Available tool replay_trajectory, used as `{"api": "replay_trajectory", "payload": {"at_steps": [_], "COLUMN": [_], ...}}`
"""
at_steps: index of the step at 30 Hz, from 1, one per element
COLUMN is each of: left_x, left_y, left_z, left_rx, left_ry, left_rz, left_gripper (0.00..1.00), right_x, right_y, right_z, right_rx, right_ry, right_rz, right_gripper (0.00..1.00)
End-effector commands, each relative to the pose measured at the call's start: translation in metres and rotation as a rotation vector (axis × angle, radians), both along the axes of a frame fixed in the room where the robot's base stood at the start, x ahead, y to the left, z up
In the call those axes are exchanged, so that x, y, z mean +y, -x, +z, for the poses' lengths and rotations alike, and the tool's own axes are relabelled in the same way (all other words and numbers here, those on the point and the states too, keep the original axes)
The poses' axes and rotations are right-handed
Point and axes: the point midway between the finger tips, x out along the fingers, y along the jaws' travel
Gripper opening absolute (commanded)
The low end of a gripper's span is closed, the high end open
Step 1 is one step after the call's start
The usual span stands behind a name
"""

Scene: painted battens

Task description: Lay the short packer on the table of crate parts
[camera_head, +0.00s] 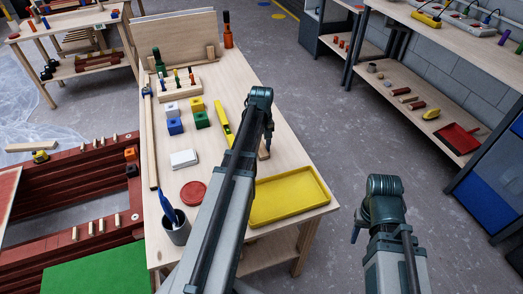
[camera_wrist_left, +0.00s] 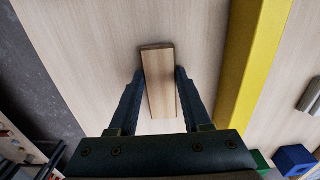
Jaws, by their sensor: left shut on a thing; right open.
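My left gripper (camera_head: 267,140) is over the right half of the light wooden table (camera_head: 225,75). It is shut on a short pale wooden block, the short packer (camera_wrist_left: 158,82), seen between the two fingers in the left wrist view. In the head view only a bit of the packer (camera_head: 264,155) shows below the gripper. I cannot tell whether it touches the table top. My right gripper (camera_head: 356,233) is open and empty, off the table's right side, above the floor.
A yellow tray (camera_head: 290,217) lies at the table's near right. A yellow level (camera_head: 223,122), coloured cubes (camera_head: 175,126), a white stack (camera_head: 184,158), a red disc (camera_head: 193,192) and a grey cup (camera_head: 177,232) stand left of my arm. The table's right edge is close to the packer.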

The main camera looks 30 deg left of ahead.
Motion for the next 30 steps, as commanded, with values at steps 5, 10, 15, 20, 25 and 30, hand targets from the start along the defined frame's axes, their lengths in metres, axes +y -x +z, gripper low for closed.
{"api": "replay_trajectory", "payload": {"at_steps": [5,10,15,20,25,30], "left_x": [0.000,0.000,0.000,0.000,0.000,0.000], "left_y": [0.000,0.000,0.000,0.000,0.000,0.000], "left_z": [0.001,-0.002,-0.002,-0.002,0.001,0.012], "left_rx": [0.000,0.000,0.000,0.000,0.000,0.000], "left_ry": [0.000,0.000,0.000,0.000,0.000,0.000], "left_rz": [0.000,0.000,0.000,0.000,0.000,0.000], "left_gripper": [0.00,0.59,0.78,0.78,0.78,0.78], "right_x": [0.000,0.000,0.000,0.000,0.000,0.000], "right_y": [0.000,0.000,0.000,0.000,0.000,0.000], "right_z": [0.000,-0.002,-0.002,-0.002,0.001,0.012], "right_rx": [0.000,0.000,0.000,0.000,0.000,0.000], "right_ry": [0.000,0.000,0.000,0.000,0.000,0.000], "right_rz": [0.000,0.000,0.000,0.000,0.000,0.000], "right_gripper": [0.50,0.50,0.50,0.50,0.50,0.50]}}
